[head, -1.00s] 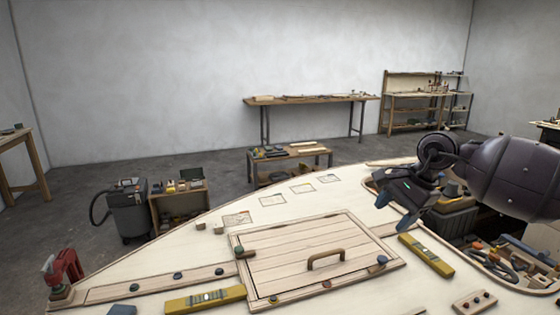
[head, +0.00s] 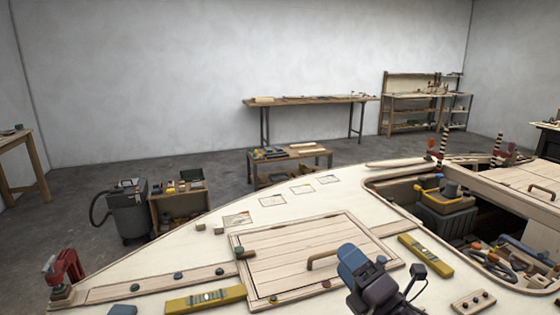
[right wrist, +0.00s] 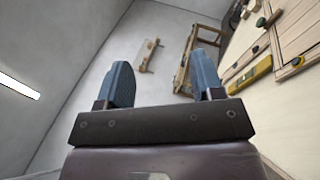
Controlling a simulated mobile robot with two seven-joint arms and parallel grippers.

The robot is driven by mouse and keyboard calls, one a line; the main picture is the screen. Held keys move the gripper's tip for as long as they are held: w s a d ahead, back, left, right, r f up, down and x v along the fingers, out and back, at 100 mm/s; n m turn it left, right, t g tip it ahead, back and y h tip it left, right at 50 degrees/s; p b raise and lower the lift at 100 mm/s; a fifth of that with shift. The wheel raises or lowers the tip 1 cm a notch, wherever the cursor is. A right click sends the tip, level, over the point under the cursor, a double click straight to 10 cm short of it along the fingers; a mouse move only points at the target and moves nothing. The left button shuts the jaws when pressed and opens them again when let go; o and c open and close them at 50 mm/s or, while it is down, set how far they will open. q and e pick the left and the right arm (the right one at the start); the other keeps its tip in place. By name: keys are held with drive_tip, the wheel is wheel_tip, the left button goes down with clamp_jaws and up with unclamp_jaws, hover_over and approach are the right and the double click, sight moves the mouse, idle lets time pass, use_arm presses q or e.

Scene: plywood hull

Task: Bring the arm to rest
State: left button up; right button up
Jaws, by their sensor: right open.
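My right gripper (head: 358,262) shows at the lower right of the middle in the head view, in front of the hatch panel (head: 290,262) and hiding part of its right side and handle. In the right wrist view its two blue fingers (right wrist: 165,85) stand wide apart with nothing between them. Past them are the grey wall and a workbench (right wrist: 187,60). My left gripper is not in view.
The plywood deck (head: 190,250) carries yellow levels (head: 205,299), a red clamp (head: 63,272) and small knobs. An open cockpit (head: 440,215) holding gear lies at the right. A vacuum (head: 128,210) stands on the floor beyond the deck's left edge.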

drive_tip(key=s+d+f+m+g+h, duration=0.2)
drive_tip(key=s+d+f+m+h, duration=0.3)
drive_tip(key=m, duration=0.4)
drive_tip(key=s+d+f+m+g+h, duration=0.2)
drive_tip(key=s+d+f+m+h, duration=0.2)
drive_tip(key=d+f+m+h, duration=0.35)
drive_tip(key=s+d+f+m+g, duration=0.1)
drive_tip(key=s+f+m+g, duration=0.45)
drive_tip(key=s, duration=0.55)
drive_tip(key=s+d+f+m+g, duration=0.1)
drive_tip(key=s+f+m+g, duration=0.4)
drive_tip(key=s, duration=0.6)
use_arm(q)
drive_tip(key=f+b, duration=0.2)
drive_tip(key=b, duration=0.1)
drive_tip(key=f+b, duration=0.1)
drive_tip(key=b, duration=0.1)
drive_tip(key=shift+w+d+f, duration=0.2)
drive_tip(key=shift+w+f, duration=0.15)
use_arm(e)
drive_tip(key=w+f+t+y, duration=0.1)
drive_tip(key=w+f+t, duration=0.6)
drive_tip(key=f, duration=0.6)
drive_tip(key=shift+w+f+t, duration=0.35)
drive_tip(key=shift+w, duration=0.25)
drive_tip(key=shift+a, duration=0.1)
